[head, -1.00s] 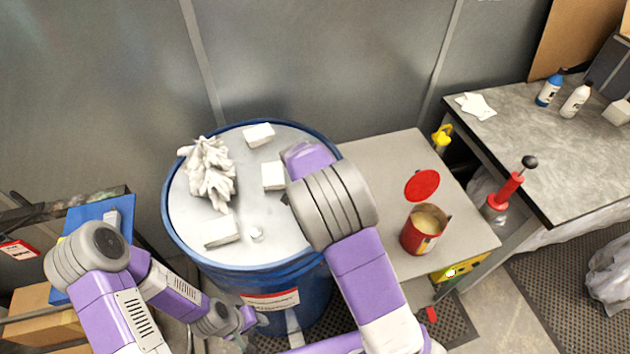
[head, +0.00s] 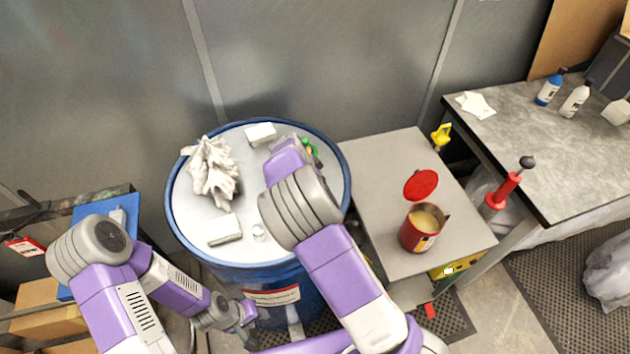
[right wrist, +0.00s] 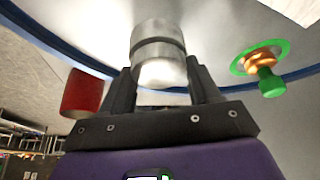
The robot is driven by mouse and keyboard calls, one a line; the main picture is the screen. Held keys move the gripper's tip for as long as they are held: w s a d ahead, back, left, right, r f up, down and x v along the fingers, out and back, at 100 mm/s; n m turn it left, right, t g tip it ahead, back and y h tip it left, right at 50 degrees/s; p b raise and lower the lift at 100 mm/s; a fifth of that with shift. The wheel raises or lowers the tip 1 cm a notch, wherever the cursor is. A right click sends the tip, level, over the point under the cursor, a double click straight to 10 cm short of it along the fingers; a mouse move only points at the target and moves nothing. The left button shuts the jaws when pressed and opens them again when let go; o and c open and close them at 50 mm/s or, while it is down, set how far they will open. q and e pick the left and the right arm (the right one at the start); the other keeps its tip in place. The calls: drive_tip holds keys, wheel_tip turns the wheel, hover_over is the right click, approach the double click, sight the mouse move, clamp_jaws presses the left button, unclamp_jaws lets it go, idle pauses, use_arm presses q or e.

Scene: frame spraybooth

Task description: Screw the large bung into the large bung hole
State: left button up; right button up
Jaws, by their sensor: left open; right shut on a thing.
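In the right wrist view my right gripper (right wrist: 161,76) is shut on a silver metal cylinder, which I take to be the large bung (right wrist: 158,45). It is held over the pale lid of the blue drum (head: 187,205); I cannot tell whether it touches the lid. In the head view my right arm hides this gripper and the bung. I cannot make out the large bung hole. A green and orange fitting (right wrist: 262,62) is at the lid's edge, right of the bung; it also shows in the head view (head: 309,148). My left gripper (head: 249,322) is open and empty, low in front of the drum.
A red open can (head: 420,232) stands on the grey table (head: 385,160) to the right. A workbench (head: 540,150) is farther right.

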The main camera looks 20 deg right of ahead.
drive_tip(key=shift+d+r+m+g+p, duration=0.15)
drive_tip(key=shift+m+g+p, duration=0.15)
drive_tip(key=shift+m+p, duration=0.35)
drive_tip(key=shift+w+m+g, duration=0.1)
drive_tip(key=shift+m+g, duration=0.2)
drive_tip(key=shift+m, duration=0.55)
drive_tip(key=shift+m+g+p, duration=0.3)
drive_tip(key=shift+m, duration=0.5)
drive_tip(key=o, duration=1)
drive_tip(key=shift+f, duration=0.2)
drive_tip(key=shift+c, duration=0.2)
